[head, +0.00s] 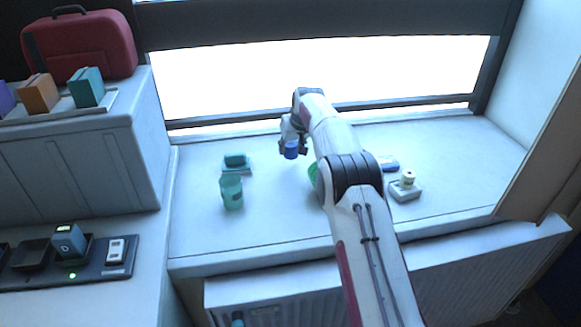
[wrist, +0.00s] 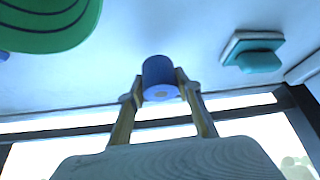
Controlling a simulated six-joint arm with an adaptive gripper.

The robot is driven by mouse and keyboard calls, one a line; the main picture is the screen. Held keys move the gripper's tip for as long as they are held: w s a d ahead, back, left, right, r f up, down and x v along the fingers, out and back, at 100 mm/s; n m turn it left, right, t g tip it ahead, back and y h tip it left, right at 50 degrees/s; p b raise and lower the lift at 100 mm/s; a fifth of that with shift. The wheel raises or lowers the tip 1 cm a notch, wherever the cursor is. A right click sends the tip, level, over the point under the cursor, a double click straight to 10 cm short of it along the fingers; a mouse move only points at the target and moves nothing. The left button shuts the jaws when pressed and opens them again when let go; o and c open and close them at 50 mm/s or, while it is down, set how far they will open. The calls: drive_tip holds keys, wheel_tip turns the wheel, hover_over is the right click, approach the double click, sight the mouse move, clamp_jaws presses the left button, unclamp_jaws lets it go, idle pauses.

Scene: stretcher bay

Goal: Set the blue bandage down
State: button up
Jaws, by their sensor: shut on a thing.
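The blue bandage (head: 291,149) is a small blue roll. My gripper (head: 292,147) is shut on it, above the white counter (head: 205,235) near the window. In the wrist view the bandage (wrist: 160,78) sits between the two fingertips of my gripper (wrist: 160,88), with its pale end face showing. I cannot tell exactly how far it is above the counter.
A teal cup (head: 231,192) and a teal block on a pad (head: 236,161) stand left of the bandage. A green round thing (head: 313,175) is partly hidden behind my arm. A white-topped grey device (head: 405,187) and a blue item (head: 388,163) are at right.

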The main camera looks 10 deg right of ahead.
sight(291, 156)
drive_tip(key=shift+r, duration=0.65)
drive_tip(key=shift+s+a+f, duration=0.1)
drive_tip(key=shift+f, duration=0.1)
drive_tip(key=shift+f, duration=2.4)
drive_tip(key=shift+f, duration=0.15)
drive_tip(key=o, duration=1.1)
drive_tip(key=shift+r, duration=0.25)
